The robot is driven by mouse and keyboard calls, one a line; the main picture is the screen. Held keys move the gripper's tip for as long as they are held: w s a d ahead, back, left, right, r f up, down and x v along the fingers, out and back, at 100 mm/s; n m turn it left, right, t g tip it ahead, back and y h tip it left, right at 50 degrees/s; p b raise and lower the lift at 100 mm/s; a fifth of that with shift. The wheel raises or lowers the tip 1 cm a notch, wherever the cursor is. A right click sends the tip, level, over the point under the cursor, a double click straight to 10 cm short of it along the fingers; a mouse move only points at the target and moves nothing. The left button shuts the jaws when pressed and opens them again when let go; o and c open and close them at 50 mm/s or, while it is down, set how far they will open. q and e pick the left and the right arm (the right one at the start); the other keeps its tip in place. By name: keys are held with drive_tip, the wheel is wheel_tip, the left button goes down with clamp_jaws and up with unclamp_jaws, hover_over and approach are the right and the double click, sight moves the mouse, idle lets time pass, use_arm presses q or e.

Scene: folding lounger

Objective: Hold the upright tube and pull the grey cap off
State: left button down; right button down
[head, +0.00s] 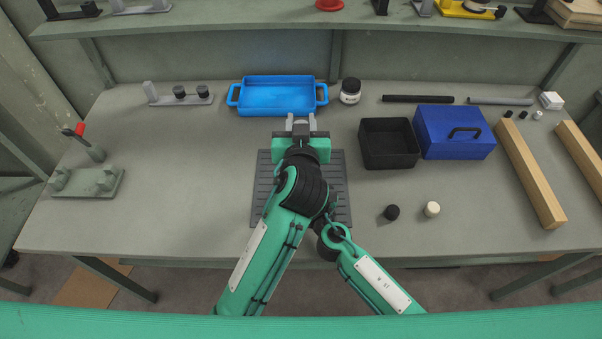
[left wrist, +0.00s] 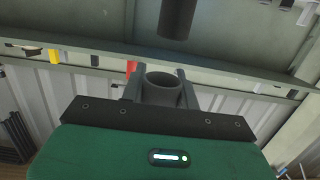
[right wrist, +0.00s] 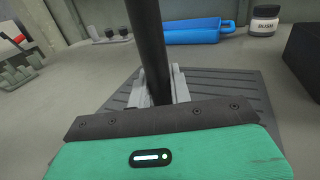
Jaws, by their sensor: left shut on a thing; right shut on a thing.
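The grey cap (left wrist: 163,92) is a short hollow cylinder between the fingers of my left gripper (left wrist: 160,86), which is shut on it. The dark tube (left wrist: 177,18) shows its end apart from the cap, with a clear gap between them. In the right wrist view the tube (right wrist: 150,45) stands up between the fingers of my right gripper (right wrist: 158,92), which is shut on it. In the head view my left gripper (head: 300,124) is above the ribbed mat (head: 341,200); my right gripper and the tube are hidden behind the left arm there.
A blue tray (head: 278,110) and a white-labelled jar (head: 350,92) stand behind the grippers. A black bin (head: 388,164) and blue toolbox (head: 455,150) are at right. A black cap (head: 392,212) and a cream one (head: 432,208) lie in front. The left-middle table is clear.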

drive_tip(key=shift+s+f, duration=0.1)
drive_tip(key=shift+f, duration=0.25)
drive_tip(key=c, duration=1.3)
unclamp_jaws()
drive_tip(key=shift+o, duration=0.6)
drive_tip(key=shift+r, duration=0.1)
use_arm(q)
drive_tip(key=shift+w, duration=0.1)
use_arm(e)
drive_tip(key=shift+r, duration=0.1)
use_arm(q)
drive_tip(key=shift+f+b, duration=0.75)
drive_tip(key=shift+f, duration=0.05)
use_arm(e)
drive_tip(key=shift+v, duration=4.35)
drive_tip(key=shift+d, duration=0.1)
